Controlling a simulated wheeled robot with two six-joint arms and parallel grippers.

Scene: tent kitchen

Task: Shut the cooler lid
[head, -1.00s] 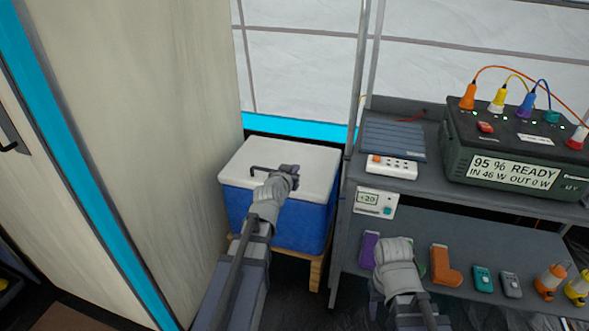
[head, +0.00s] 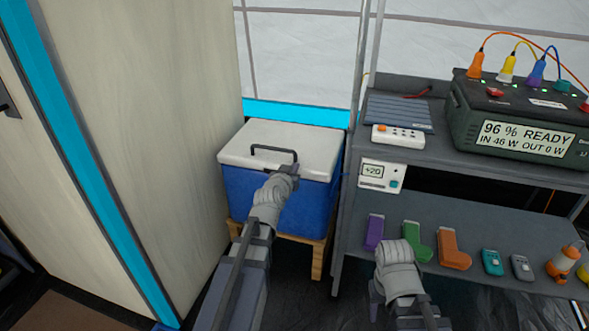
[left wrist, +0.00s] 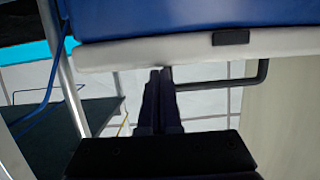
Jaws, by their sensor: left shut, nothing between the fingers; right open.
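The cooler (head: 270,200) is a blue box with a white lid (head: 245,138), standing on a low wooden stand left of the shelf. The lid lies down over the box; I cannot tell whether it is fully seated. A dark handle (head: 275,150) is on the lid. My left gripper (head: 288,170) is shut and empty at the lid's front edge, close to the handle. In the left wrist view the shut fingers (left wrist: 161,74) end beside the white lid edge (left wrist: 130,55); contact is unclear. My right gripper (head: 376,291), partly hidden by its wrist, is open before the lower shelf.
A tall pale cabinet (head: 150,130) stands close on the cooler's left. The grey shelf (head: 460,210) on the right holds a power station (head: 525,125), a power strip (head: 398,135) and several small items. The tent wall is behind.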

